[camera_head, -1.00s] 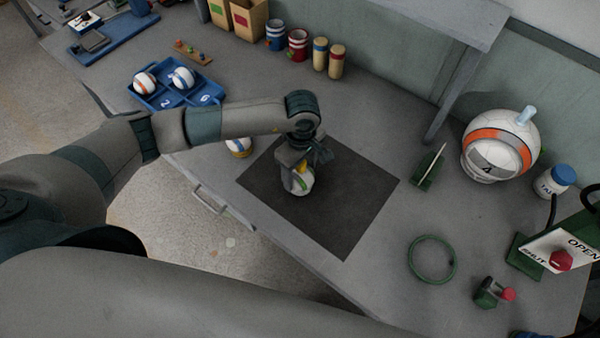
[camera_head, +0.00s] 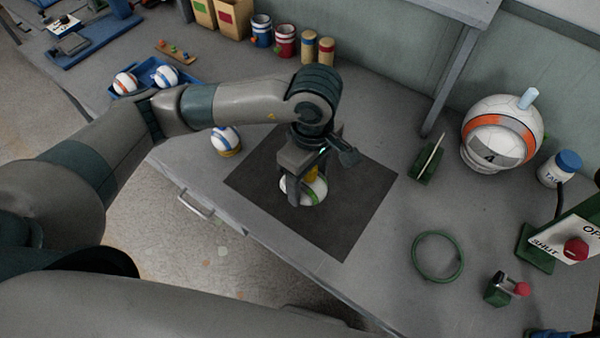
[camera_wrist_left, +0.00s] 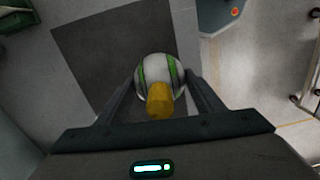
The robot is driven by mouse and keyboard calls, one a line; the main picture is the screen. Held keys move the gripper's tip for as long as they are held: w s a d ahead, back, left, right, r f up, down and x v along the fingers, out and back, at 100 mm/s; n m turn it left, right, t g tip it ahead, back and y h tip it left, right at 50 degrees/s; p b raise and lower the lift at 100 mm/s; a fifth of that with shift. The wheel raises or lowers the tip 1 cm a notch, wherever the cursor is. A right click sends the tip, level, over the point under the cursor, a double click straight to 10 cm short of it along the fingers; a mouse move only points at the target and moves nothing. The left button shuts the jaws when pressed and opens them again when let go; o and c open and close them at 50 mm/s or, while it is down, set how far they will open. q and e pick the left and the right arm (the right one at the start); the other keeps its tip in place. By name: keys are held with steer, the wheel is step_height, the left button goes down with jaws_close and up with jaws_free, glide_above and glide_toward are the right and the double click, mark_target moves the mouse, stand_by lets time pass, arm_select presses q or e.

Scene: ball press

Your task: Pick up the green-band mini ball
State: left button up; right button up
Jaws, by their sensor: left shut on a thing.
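The green-band mini ball (camera_head: 315,192) is white with green stripes and a yellow stub (camera_wrist_left: 159,101) on top. My left gripper (camera_head: 304,187) points down over the dark mat (camera_head: 350,210) and is shut on the ball. In the left wrist view the ball (camera_wrist_left: 155,68) sits between the two fingertips, with the mat's edge behind it. I cannot tell how far it is above the mat. My right gripper is not in view.
A blue-striped ball (camera_head: 225,138) stands on a yellow ring left of the mat. A blue tray (camera_head: 203,73) with balls is behind my left arm. A large orange-band ball (camera_head: 500,132), green ring (camera_head: 437,258) and OPEN/SHUT sign (camera_head: 560,238) are at right.

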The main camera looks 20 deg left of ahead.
arm_select(q)
steer(key=shift+s+d+r, duration=0.55)
steer(key=shift+s, duration=0.15)
